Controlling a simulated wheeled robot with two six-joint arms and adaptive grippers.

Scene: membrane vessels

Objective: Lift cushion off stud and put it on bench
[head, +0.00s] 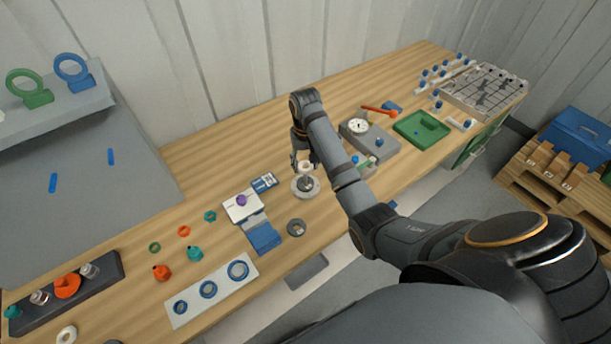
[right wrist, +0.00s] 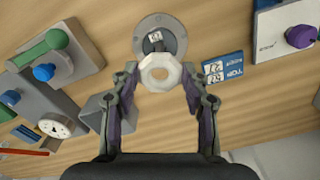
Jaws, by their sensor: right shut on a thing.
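In the head view the cushion (head: 304,169) shows just above the stud, partly hidden by the fingers of my right gripper (head: 303,160). The stud (head: 306,183) is dark metal and stands on a round grey base (head: 304,193). In the right wrist view the stud (right wrist: 156,40) shows beyond the ring, beside it in the picture, and the cushion looks clear of it. The wooden bench (head: 225,173) lies beneath. My left gripper is not in view.
A blue-and-white card (head: 264,182) and a white device with a purple knob (head: 241,202) are left of the base. A dark ring (head: 297,227) lies in front. A grey block with a dial (head: 371,140) and a green tray (head: 422,130) stand right. Bare wood lies behind the base.

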